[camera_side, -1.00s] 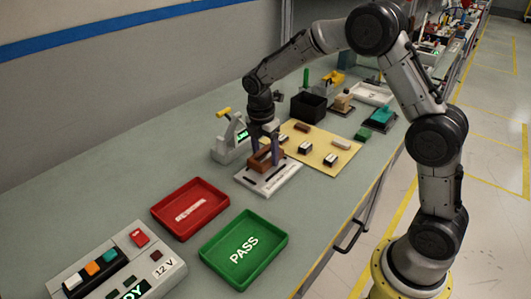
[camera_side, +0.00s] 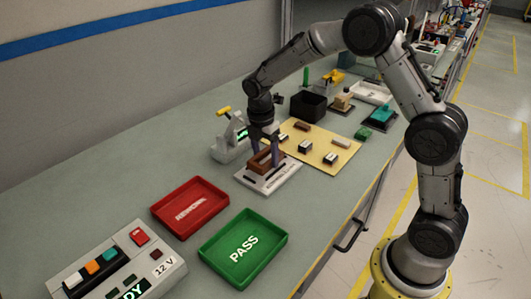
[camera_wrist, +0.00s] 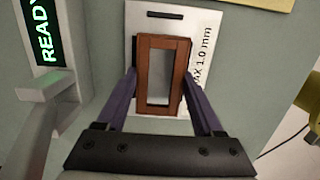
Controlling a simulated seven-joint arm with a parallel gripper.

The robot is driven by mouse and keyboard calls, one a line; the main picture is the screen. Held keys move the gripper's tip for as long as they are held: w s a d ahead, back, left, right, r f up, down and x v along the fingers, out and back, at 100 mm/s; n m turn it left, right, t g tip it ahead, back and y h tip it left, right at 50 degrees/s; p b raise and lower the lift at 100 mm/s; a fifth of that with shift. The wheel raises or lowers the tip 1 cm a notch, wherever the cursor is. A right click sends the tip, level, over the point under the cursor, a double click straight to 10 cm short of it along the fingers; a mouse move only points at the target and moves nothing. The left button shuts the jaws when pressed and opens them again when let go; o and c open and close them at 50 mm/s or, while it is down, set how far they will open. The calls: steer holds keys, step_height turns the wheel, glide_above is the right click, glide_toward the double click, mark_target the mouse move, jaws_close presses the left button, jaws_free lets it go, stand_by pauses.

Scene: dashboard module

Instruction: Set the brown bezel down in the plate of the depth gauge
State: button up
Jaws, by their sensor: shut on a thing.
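My gripper (camera_wrist: 160,108) is shut on the brown bezel (camera_wrist: 145,70), a rectangular frame with an open middle. One finger is on each long side. In the side view the bezel (camera_side: 262,160) is low over the white plate of the depth gauge (camera_side: 280,180). The plate also shows in the wrist view (camera_wrist: 200,48), with "MAX 1.0 mm" printed along its right side. The bezel looks slightly turned against the plate. A dark slot edge shows past its far end. I cannot tell whether the bezel touches the plate.
A grey device with a green READY display (camera_wrist: 42,42) stands close on the left. A yellow mat (camera_side: 318,150) with several small parts lies behind the plate. A red tray (camera_side: 190,208) and a green PASS tray (camera_side: 243,249) stand in front.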

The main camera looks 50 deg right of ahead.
steer(key=shift+f, duration=0.5)
steer(key=o, duration=1.3)
steer(key=shift+s+f, duration=0.1)
steer(key=shift+o, duration=0.2)
step_height(320, 180, up, 14)
steer(key=a, duration=0.1)
steer(key=shift+a, duration=0.35)
